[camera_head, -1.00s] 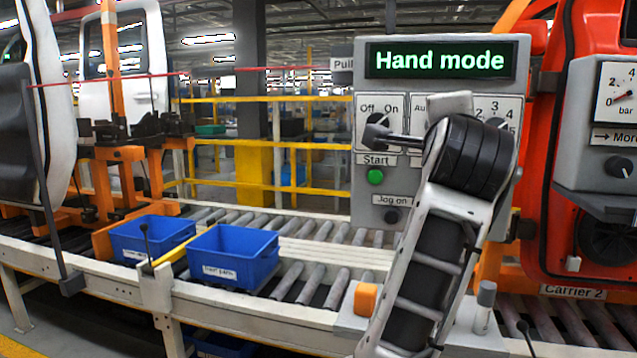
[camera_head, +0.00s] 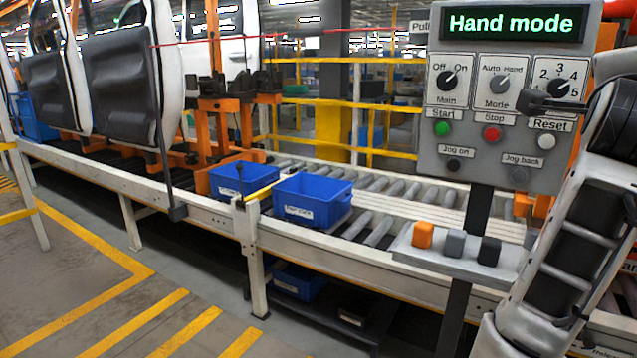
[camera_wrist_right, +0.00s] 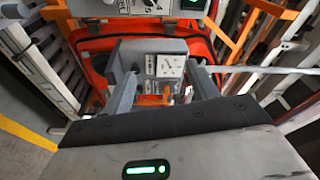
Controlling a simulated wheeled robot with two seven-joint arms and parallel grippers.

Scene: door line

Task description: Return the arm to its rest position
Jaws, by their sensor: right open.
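My right arm comes in along the right edge of the head view. Its gripper (camera_head: 545,102) points left, in front of the control panel (camera_head: 470,192) beside the numbered knob; I cannot tell the gap to the panel there. In the right wrist view the two grey fingers of the right gripper (camera_wrist_right: 161,70) stand apart with nothing between them. Beyond them is a grey box with a gauge (camera_wrist_right: 171,67). The panel display (camera_head: 513,24) reads "Hand mode". The Main knob (camera_head: 447,81) points toward On. My left gripper is not in view.
A shelf (camera_head: 425,262) with an orange block (camera_head: 423,235) and two darker ones juts out below the panel. Car doors (camera_head: 118,85) hang at the left. The floor (camera_head: 90,285) at lower left is clear.

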